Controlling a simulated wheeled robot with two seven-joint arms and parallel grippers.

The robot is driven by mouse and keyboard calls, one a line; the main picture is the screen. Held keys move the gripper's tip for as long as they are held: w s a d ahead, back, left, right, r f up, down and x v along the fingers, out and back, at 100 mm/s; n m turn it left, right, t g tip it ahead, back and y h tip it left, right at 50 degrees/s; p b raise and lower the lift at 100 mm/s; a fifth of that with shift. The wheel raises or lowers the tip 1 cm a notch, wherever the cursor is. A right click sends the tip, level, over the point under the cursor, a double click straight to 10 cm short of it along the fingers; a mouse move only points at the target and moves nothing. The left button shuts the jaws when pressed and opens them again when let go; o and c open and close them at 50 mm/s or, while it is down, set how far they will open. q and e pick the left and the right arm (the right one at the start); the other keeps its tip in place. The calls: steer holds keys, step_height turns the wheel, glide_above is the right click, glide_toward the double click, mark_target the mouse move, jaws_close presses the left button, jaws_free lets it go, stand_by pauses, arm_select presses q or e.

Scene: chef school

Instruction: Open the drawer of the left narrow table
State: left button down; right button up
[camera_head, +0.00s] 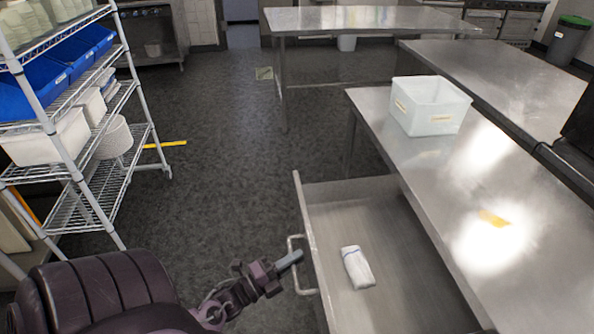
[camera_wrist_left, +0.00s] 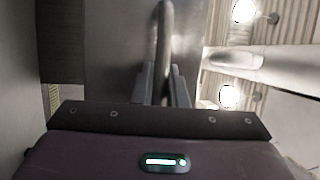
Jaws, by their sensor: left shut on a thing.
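The drawer (camera_head: 390,250) of the steel table (camera_head: 550,250) is pulled well out, and its inside shows. Its front panel (camera_head: 310,235) faces left and carries a bar handle (camera_head: 294,279). My left gripper (camera_head: 291,260) is at this handle, shut on it. In the left wrist view the handle (camera_wrist_left: 164,35) runs between the two fingers of my left gripper (camera_wrist_left: 165,85), with the drawer front (camera_wrist_left: 115,60) behind it. My right gripper is in neither view.
A folded white cloth (camera_head: 357,267) lies in the drawer. A white bin (camera_head: 430,106) stands on the tabletop. A wire shelf rack (camera_head: 150,130) with blue and white bins is at the left. The dark floor (camera_head: 220,150) between is clear.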

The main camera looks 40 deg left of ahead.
arm_select(q)
steer(key=c, duration=1.7)
jaws_free()
steer(key=b+v, duration=0.1)
steer(key=v, duration=0.7)
steer(key=shift+w, duration=0.1)
